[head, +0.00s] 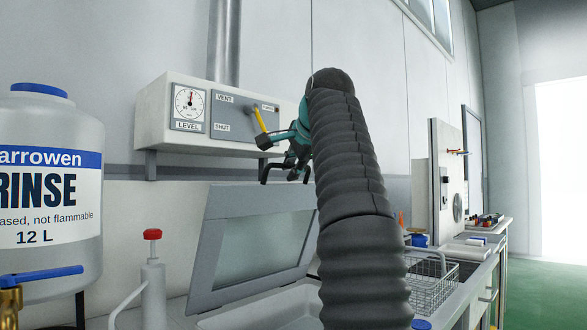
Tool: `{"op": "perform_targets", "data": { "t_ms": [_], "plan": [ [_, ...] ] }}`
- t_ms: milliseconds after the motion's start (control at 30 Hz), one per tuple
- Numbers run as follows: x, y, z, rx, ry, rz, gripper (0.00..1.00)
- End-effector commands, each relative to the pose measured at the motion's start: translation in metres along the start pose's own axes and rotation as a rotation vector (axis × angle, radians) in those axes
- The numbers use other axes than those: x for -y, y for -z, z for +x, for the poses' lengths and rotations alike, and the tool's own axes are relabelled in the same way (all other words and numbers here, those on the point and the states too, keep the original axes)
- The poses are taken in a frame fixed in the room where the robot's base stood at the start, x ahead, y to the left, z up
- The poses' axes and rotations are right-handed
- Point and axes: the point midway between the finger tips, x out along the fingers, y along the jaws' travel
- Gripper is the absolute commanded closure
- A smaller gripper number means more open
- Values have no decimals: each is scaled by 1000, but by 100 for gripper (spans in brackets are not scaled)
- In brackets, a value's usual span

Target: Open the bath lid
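The bath lid (205,262) is a grey frame around a pale translucent pane. It stands raised and tilted back behind the bath (225,318), whose pale basin shows at the bottom of the head view. My gripper (286,180) is teal and black and hangs above the lid's top edge, in front of the wall box. Its dark fingers point down and look spread apart, with nothing seen between them. My dark ribbed arm sleeve hides the lid's right side and part of the bath.
A wall box (160,110) with a level gauge and a yellow vent lever (259,119) is close behind my gripper. A large rinse bottle (45,265) and a red-capped bottle (153,285) stand left. A wire basket (430,290) is right of my arm.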

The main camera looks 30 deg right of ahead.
Motion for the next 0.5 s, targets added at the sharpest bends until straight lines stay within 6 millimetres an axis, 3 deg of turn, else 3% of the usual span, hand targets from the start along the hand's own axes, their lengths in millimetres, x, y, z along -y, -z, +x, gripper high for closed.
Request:
{"op": "perform_targets", "data": {
  "t_ms": [333,500],
  "plan": [
    [0,1,-2,-2,-1,1,77],
    [0,2,-14,-2,1,1,77]
  ]
}}
